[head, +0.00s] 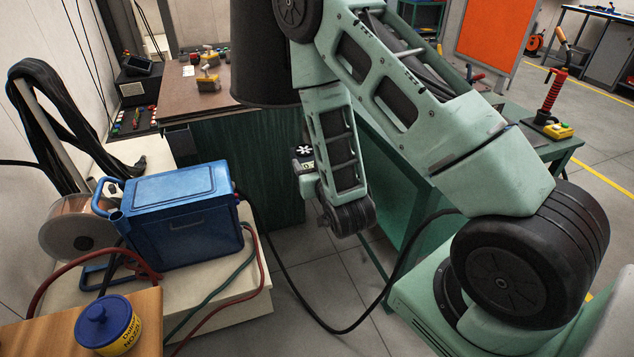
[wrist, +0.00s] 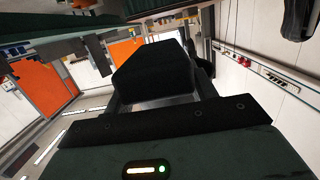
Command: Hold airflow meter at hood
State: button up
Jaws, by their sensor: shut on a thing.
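The airflow meter (head: 304,153) shows in the head view as a small dark device with a white fan mark, partly hidden behind my wrist. The black hood (head: 262,70) hangs at top centre, partly behind my arm. The meter appears just below and right of the hood's lower rim in the picture; the depth gap between them is unclear. In the wrist view my gripper (wrist: 157,88) is shut on a dark block, which appears to be the meter (wrist: 152,70). Its face is hidden there, and my fingers are mostly hidden in the head view.
A blue welder box (head: 182,213) with hoses and a wire spool (head: 82,226) stand at left. A blue-lidded jar (head: 108,325) is at front left. A brown-topped bench (head: 178,88) stands behind. A green table (head: 515,115) with a red-handled tool (head: 551,95) is at right.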

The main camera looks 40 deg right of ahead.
aim_at(302, 147)
jog(key=b+x, duration=0.1)
jog(key=b, duration=0.2)
jog(key=shift+w+d+f, duration=0.1)
jog(key=shift+w+f, duration=0.1)
jog(key=shift+w, duration=0.1)
jog(key=w, duration=0.2)
jog(key=w+d+p, duration=0.1)
jog(key=w, duration=0.3)
jog(key=shift+w+d+r+p, duration=0.15)
jog(key=shift+d+r+p, duration=0.15)
jog(key=shift+d+r, duration=0.1)
jog(key=shift+x, duration=0.75)
dwell(2.7)
jog(key=s+a+f+n+y+p, duration=0.3)
jog(key=s+a+f+y+p, duration=0.1)
jog(key=s+a+f, duration=0.2)
jog(key=shift+a+f+t, duration=0.4)
jog(key=shift+a+f, duration=0.1)
jog(key=shift+f, duration=0.35)
